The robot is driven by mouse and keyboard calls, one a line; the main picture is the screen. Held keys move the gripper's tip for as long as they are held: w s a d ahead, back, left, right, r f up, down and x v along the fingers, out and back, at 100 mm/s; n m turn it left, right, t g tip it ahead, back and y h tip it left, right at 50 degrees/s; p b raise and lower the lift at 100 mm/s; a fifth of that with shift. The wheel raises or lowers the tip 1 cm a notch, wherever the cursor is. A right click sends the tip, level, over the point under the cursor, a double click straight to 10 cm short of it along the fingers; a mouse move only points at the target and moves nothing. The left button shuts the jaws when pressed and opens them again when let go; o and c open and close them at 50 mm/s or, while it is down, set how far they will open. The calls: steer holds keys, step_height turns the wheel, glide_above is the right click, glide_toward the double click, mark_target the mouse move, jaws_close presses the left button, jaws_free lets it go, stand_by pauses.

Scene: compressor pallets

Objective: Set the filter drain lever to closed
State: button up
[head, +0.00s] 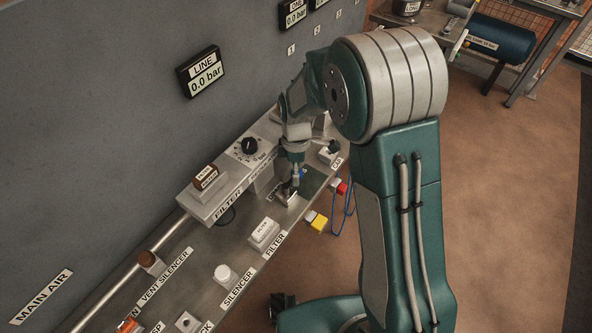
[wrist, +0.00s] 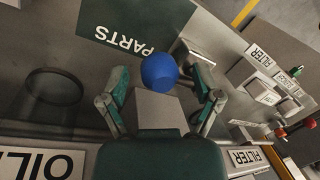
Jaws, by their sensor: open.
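My gripper (head: 292,190) points down over the bench beside the filter housing, and my arm partly hides that spot. In the wrist view my gripper (wrist: 160,80) is open, with a finger on either side of a round blue knob (wrist: 160,70). A pale grey block (wrist: 158,108) shows just below the knob. A small blue spot (head: 302,174) shows at my gripper in the head view. Whether the knob belongs to the filter drain lever, how the lever is set, and whether the fingers touch the knob cannot be told.
The filter housing (head: 205,205) carries a brown knob and a black dial (head: 249,146). A pale block labelled FILTER (head: 265,232) sits nearer the bench edge. A green PARTS mat (wrist: 135,28) and a dark ring (wrist: 55,85) lie near my gripper. Red and yellow fittings (head: 317,222) hang at the edge.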

steer(key=shift+d, duration=0.1)
steer(key=c, duration=1.1)
